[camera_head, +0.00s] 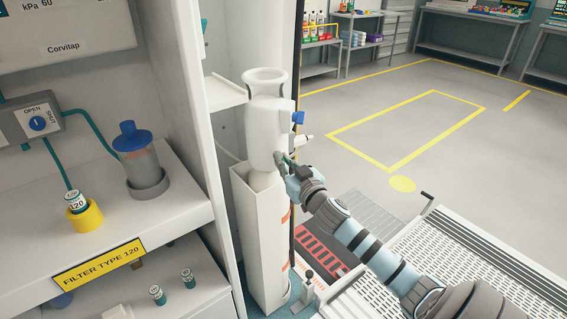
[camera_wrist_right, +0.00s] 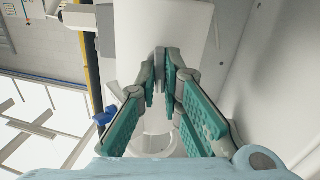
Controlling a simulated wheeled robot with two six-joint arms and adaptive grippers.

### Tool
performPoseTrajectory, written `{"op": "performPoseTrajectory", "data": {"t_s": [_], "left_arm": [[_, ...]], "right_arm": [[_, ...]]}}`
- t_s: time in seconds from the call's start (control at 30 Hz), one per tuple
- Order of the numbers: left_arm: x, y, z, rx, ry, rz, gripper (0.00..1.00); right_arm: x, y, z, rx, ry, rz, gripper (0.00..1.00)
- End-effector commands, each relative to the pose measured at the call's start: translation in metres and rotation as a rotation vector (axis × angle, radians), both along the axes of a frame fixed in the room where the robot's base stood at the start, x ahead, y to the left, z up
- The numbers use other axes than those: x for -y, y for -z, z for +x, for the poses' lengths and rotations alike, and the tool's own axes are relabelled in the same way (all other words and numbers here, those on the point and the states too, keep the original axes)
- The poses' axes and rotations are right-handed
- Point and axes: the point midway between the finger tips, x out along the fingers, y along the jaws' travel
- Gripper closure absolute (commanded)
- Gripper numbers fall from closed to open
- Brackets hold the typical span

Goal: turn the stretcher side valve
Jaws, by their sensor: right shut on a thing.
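My right gripper (camera_head: 284,162) reaches in from the lower right to the front of a tall white cylinder (camera_head: 268,115) with a flared rim. In the right wrist view its green-padded fingers (camera_wrist_right: 160,84) close on a narrow grey tab (camera_wrist_right: 160,62) against the white cylinder (camera_wrist_right: 172,28). The fingers partly hide the tab. A blue knob (camera_head: 298,118) sticks out of the cylinder's right side, apart from the fingers; it also shows in the right wrist view (camera_wrist_right: 104,117). I cannot tell which part is the stretcher side valve. My left gripper is not in view.
The cylinder stands above a white box column (camera_head: 262,235) beside a cabinet wall. A dial marked OPEN and SHUT (camera_head: 38,123) is at the left, above a shelf with a blue-capped canister (camera_head: 135,155).

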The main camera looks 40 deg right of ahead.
Motion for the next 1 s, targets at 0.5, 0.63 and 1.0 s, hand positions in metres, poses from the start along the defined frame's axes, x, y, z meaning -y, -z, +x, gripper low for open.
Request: {"op": "performPoseTrajectory", "data": {"t_s": [0.5,0.63,1.0], "left_arm": [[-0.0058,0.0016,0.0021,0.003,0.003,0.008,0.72],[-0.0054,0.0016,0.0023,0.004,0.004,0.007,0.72],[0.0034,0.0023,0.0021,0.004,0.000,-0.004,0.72]], "right_arm": [[0.0003,0.0004,-0.0002,0.022,-0.001,0.113,1.00],[0.0005,0.0004,-0.0003,0.022,-0.001,0.113,1.00],[0.0012,0.0004,-0.0007,0.021,0.001,0.111,0.72]]}}
